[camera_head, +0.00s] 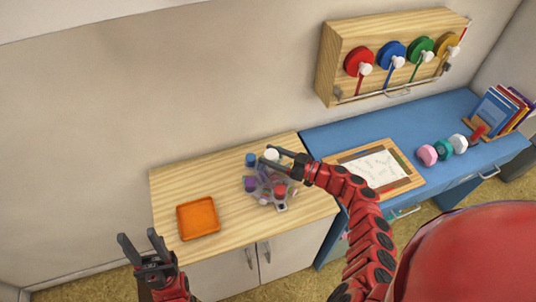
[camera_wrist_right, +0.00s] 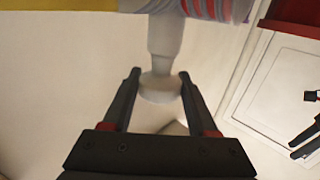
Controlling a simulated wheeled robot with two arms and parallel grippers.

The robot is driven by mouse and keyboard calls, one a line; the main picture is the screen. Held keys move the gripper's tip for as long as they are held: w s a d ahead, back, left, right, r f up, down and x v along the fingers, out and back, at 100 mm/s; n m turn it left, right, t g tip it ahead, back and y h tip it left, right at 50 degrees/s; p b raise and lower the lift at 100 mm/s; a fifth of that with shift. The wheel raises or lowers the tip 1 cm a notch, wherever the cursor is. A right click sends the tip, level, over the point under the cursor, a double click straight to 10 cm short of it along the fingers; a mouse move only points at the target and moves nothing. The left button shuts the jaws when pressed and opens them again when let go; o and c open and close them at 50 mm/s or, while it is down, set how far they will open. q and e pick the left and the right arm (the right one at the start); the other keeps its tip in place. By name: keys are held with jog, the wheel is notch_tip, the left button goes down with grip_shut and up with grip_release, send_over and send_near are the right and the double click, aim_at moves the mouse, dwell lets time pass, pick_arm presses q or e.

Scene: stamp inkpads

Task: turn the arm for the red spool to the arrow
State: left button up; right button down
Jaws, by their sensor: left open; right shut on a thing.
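A small carousel stand (camera_head: 265,199) on the wooden counter carries a red spool (camera_head: 280,191) at its front, a blue one (camera_head: 251,159) at the back left and a purple one (camera_head: 250,184) at the left. A white knob (camera_head: 271,155) rises at its back. My right gripper (camera_head: 276,156) is at this knob and shut on it. In the right wrist view the pale knob (camera_wrist_right: 160,87) and its stem are between the fingers. My left gripper (camera_head: 142,243) is open and empty, in front of the counter. I cannot make out the arrow.
An orange tray (camera_head: 198,218) lies left of the carousel. A wall rack (camera_head: 330,65) holds red, blue, green and yellow discs with white knobs. The blue desk (camera_head: 325,139) bears a framed sheet (camera_head: 377,168), small round things and books (camera_head: 503,110). The counter's left back is clear.

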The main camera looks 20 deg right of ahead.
jog(key=shift+d, duration=0.1)
dwell(0.3)
jog(key=shift+c, duration=1)
grip_release()
jog(key=b+v, duration=0.4)
jog(key=v, duration=1.3)
jog(key=shift+b, duration=0.35)
jog(key=shift+s+f, duration=0.1)
jog(key=shift+s, duration=0.05)
